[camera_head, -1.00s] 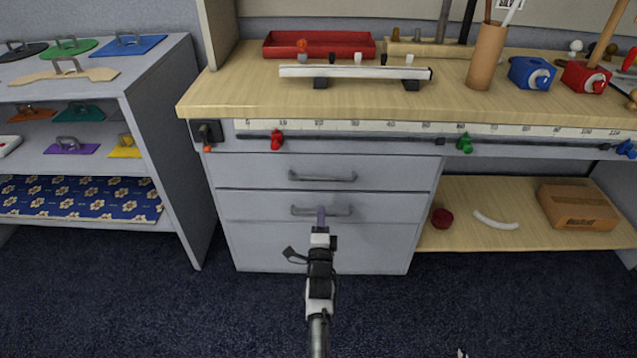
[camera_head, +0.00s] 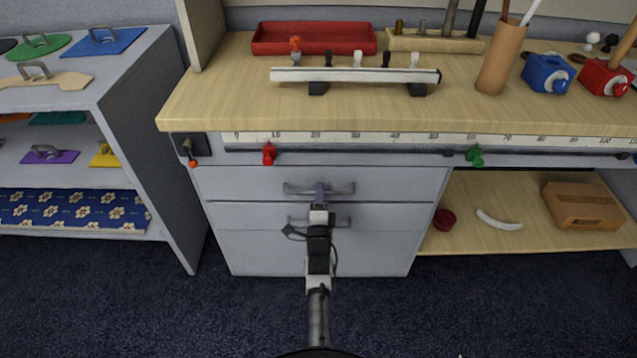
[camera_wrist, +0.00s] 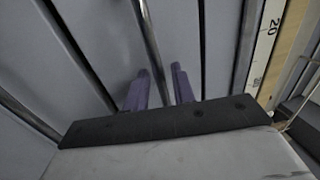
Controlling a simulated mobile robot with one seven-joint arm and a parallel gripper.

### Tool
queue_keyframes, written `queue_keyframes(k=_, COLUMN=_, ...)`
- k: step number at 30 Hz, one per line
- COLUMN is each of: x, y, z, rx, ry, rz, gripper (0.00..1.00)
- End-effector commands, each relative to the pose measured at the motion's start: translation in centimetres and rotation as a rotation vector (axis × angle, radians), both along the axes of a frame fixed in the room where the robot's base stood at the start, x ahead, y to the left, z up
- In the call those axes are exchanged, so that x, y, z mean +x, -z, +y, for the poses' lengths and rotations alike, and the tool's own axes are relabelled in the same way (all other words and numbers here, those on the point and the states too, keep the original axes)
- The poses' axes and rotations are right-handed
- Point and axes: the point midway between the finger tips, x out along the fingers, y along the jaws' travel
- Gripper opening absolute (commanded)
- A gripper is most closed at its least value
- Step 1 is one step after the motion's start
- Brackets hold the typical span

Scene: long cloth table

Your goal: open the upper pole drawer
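The upper drawer (camera_head: 250,184) is the top grey front in the cabinet under the bench, and it looks shut. Its grey bar handle (camera_head: 342,189) runs level across the front; it also shows in the wrist view (camera_wrist: 148,32). My gripper (camera_head: 319,186) is at the middle of this handle. In the wrist view its two purple fingers (camera_wrist: 160,80) stand apart on either side of the bar, with small gaps showing. Whether the fingertips touch the drawer front cannot be told. The lower drawer (camera_head: 250,215) is shut, its handle partly hidden behind my gripper.
The wooden bench top (camera_head: 225,95) overhangs the drawers, with a ruler strip (camera_head: 360,140), a red clip (camera_head: 268,154) and a green clip (camera_head: 475,155) along its front. A shelf unit (camera_head: 170,130) stands left. An open shelf with a box (camera_head: 582,206) is right. The floor in front is clear.

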Motion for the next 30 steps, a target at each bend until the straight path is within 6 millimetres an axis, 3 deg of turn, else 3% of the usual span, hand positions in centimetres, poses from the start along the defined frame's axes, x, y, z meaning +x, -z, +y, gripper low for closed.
queue_keyframes(k=13, x=-0.03, y=-0.11, z=-0.08, rx=0.001, ry=0.0, rz=0.001, gripper=0.26)
queue_keyframes(k=19, x=-0.03, y=-0.11, z=-0.08, rx=0.0, ry=0.0, rz=0.001, gripper=0.0)
queue_keyframes(k=30, x=-0.09, y=-0.13, z=-0.06, rx=0.0, ry=0.0, rz=0.001, gripper=0.0)
